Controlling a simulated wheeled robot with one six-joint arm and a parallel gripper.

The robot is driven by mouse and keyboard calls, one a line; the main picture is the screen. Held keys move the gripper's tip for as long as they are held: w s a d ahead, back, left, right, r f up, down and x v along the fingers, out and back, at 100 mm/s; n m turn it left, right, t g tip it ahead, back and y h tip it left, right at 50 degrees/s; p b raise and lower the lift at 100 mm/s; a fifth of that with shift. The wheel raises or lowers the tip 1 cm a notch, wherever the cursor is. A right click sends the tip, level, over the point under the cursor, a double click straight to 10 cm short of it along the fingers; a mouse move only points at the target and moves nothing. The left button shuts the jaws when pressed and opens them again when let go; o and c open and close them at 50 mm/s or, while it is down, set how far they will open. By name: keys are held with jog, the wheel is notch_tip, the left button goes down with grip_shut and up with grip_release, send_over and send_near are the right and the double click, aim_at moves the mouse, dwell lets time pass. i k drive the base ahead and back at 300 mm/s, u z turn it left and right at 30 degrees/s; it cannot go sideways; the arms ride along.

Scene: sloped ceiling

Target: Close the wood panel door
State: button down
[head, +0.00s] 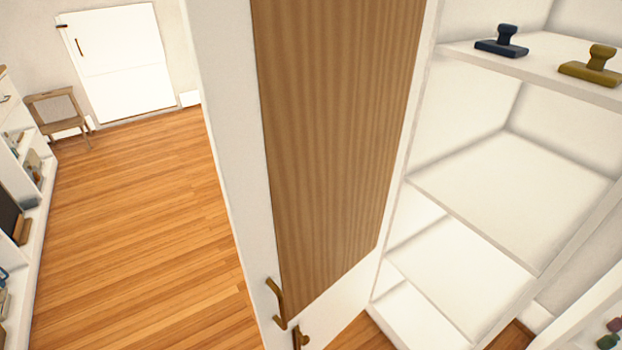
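The wood panel door (335,130) fills the middle of the head view. It has a brown ribbed wood panel set in a white frame (228,130). It stands open beside a white shelf unit (440,100), whose shelves are exposed on the right. A curved brass handle (277,303) sits low on the door's white frame. A second brass piece (299,338) shows just below it, partly cut off by the picture's bottom edge. My gripper is not in view.
The shelf unit's upper shelf holds a dark blue stamp-like object (501,44) and a mustard one (593,66). Open wooden floor (140,230) lies left of the door. A chair (60,116) and a white door (118,62) are at the back, with low shelving (30,215) along the left.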

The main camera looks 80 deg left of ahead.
aim_at(308, 106)
jog(key=u, duration=2.25)
jog(key=i, duration=0.5)
jog(key=u, duration=0.05)
jog(key=k, duration=0.4)
jog(key=z, duration=0.3)
